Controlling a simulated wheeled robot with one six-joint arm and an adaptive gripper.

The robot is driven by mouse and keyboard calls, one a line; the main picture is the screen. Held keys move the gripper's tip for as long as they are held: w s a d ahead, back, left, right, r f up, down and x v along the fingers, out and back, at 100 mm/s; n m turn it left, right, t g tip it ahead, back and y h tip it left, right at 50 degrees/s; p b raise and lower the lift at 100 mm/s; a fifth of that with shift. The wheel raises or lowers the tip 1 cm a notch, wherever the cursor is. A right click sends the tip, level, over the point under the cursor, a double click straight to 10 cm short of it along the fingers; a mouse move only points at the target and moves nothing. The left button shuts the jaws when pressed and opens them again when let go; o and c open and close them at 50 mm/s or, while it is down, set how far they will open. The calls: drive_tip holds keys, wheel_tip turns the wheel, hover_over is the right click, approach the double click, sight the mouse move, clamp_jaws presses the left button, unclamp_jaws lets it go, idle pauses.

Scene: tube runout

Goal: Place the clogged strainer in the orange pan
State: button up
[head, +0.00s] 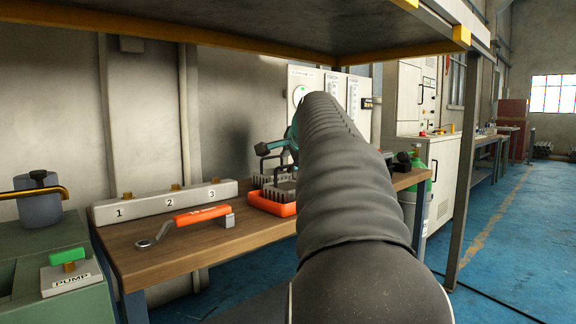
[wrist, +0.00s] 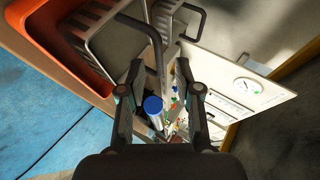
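The orange pan (head: 272,207) stands at the right part of the wooden bench; its wall shows at the upper left of the wrist view (wrist: 42,48). A grey slotted strainer (head: 283,190) with a hoop handle appears at the pan, and in the wrist view (wrist: 95,42) it lies along the pan's edge. I cannot tell whether it is inside. A second grey basket (wrist: 180,22) is behind it. I cannot tell which is clogged. My gripper (wrist: 160,68) is open, with the hoop handle showing between its fingertips; contact is unclear. My arm hides much of it in the head view.
A wrench with an orange handle (head: 200,214) lies on the bench (head: 190,250) before a block numbered 1, 2, 3 (head: 168,200). A green pump unit (head: 45,260) stands at left. A shelf (head: 300,25) overhangs above. A green cylinder (head: 418,195) stands at right.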

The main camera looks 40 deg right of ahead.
drive_tip(key=v, duration=0.7)
